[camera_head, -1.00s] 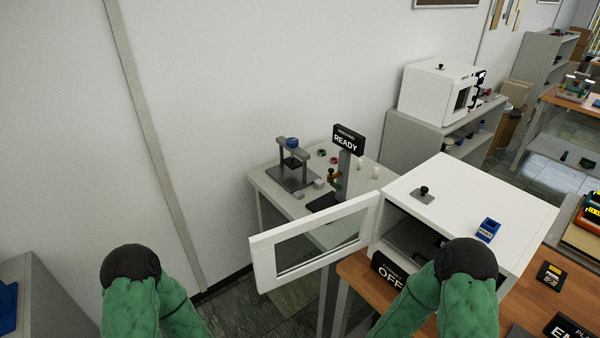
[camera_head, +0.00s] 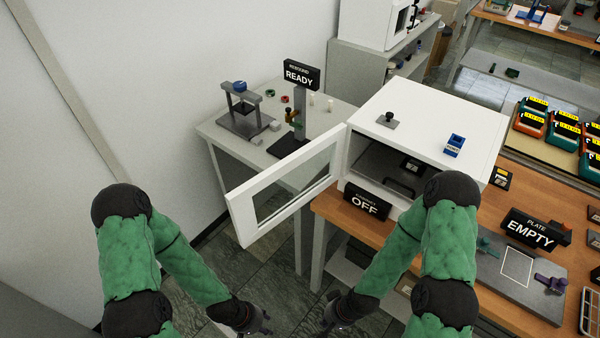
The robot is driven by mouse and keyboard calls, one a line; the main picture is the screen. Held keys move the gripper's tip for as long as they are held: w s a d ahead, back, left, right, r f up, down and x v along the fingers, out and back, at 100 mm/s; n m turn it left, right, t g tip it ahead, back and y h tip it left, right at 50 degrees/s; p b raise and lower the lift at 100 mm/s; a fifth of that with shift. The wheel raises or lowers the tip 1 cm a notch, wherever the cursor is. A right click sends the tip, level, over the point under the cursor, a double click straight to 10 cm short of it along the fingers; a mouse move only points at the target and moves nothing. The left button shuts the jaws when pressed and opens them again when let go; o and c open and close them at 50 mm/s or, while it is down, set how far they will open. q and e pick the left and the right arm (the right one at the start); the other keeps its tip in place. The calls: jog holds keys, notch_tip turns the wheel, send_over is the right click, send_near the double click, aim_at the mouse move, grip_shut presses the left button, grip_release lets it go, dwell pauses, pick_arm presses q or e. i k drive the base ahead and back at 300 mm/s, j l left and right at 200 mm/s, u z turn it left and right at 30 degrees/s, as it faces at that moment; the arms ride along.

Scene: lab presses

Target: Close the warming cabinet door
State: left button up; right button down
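The white warming cabinet (camera_head: 425,118) stands on the wooden bench. Its framed door (camera_head: 232,212) with a glass pane is wide open, swung out to the left past the bench edge. The dark inside of the cabinet shows, with a handled item in it. My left gripper (camera_head: 262,325) is low at the bottom middle, below and apart from the door. My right gripper (camera_head: 328,325) is just right of it, below the bench front and apart from the cabinet. Both are small, dark and partly cut off, so their finger opening is unclear.
An OFF sign (camera_head: 366,201) stands before the cabinet. A blue block (camera_head: 454,145) and a black knob are on its top. A grey table (camera_head: 215,130) with a small press and a READY sign (camera_head: 300,74) is behind the door. An EMPTY sign (camera_head: 533,229) and plate are right.

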aim_at(239, 201)
jog(key=i+j+z, duration=0.25)
jog(key=j+z, duration=0.2)
jog(key=i+j+z, duration=0.2)
jog(key=j+z, duration=0.3)
jog(key=i+j+z, duration=0.1)
jog(key=j+z, duration=0.85)
jog(key=k+j+z, duration=0.1)
jog(key=j+z, duration=0.35)
jog(key=j, duration=0.2)
